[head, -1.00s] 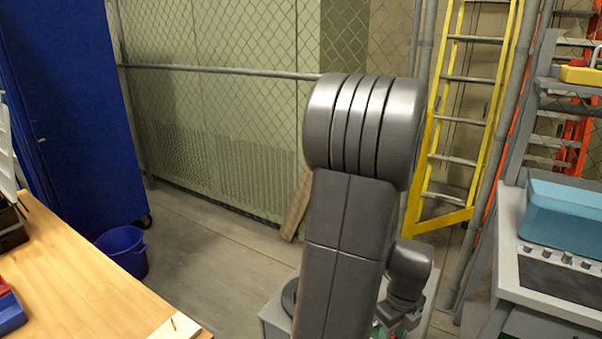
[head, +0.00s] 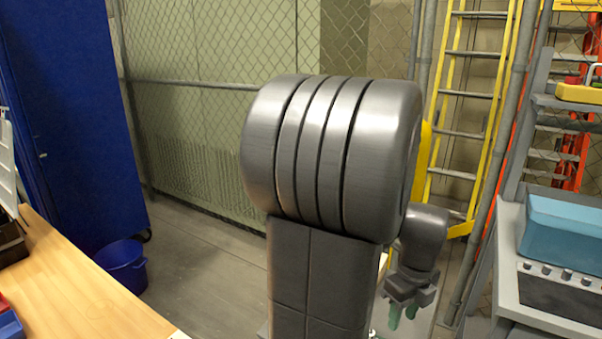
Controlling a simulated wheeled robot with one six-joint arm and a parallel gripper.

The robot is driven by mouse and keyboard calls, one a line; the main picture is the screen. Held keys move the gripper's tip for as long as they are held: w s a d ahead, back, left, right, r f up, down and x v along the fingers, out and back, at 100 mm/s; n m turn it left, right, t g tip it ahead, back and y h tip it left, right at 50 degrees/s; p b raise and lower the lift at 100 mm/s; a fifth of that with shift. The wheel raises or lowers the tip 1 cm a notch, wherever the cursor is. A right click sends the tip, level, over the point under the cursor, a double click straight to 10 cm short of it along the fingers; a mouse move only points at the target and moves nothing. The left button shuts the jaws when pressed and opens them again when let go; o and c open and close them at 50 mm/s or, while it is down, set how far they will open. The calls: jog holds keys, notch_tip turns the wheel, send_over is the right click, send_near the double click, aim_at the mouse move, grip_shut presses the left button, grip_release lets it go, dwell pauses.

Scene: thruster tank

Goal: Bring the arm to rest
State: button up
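My arm fills the middle of the head view, with a large grey rounded joint and a link below it. My gripper (head: 403,313) shows small at the lower right of the arm, pointing down. Its two green fingertips stand a little apart, and I see nothing held between them. Part of the arm between the big joint and the wrist is hidden behind that joint.
A wooden table (head: 85,290) is at the lower left, with a blue bucket (head: 124,264) on the floor beside it. A blue cabinet (head: 75,120) and mesh fence stand behind. A yellow ladder (head: 485,100) and a grey bench with a teal box (head: 565,232) are at right.

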jog(key=f, duration=0.4)
jog(key=f+b, duration=0.1)
jog(key=f, duration=0.3)
jog(key=f+b, duration=0.1)
jog(key=f, duration=0.3)
jog(key=shift+s+a+f, duration=0.2)
jog(key=shift+a, duration=0.05)
jog(key=n, duration=0.2)
jog(key=d+n, duration=0.1)
jog(key=n, duration=0.2)
jog(key=shift+s+d+r, duration=0.1)
jog(key=shift+s+d, duration=0.05)
jog(key=shift+d, duration=0.05)
jog(key=n, duration=0.3)
jog(key=d+n, duration=0.1)
jog(key=n, duration=0.1)
jog(key=shift+d+n, duration=0.2)
jog(key=shift+n, duration=0.2)
jog(key=n, duration=0.3)
jog(key=d+n, duration=0.1)
jog(key=shift+w+n+h, duration=0.3)
jog(key=shift+w+n, duration=0.1)
jog(key=n, duration=0.2)
jog(key=w+n, duration=0.1)
jog(key=n+p, duration=0.1)
jog(key=n, duration=0.1)
jog(key=shift+w+d+n, duration=0.15)
jog(key=shift+d+n, duration=0.15)
jog(key=shift+d, duration=0.05)
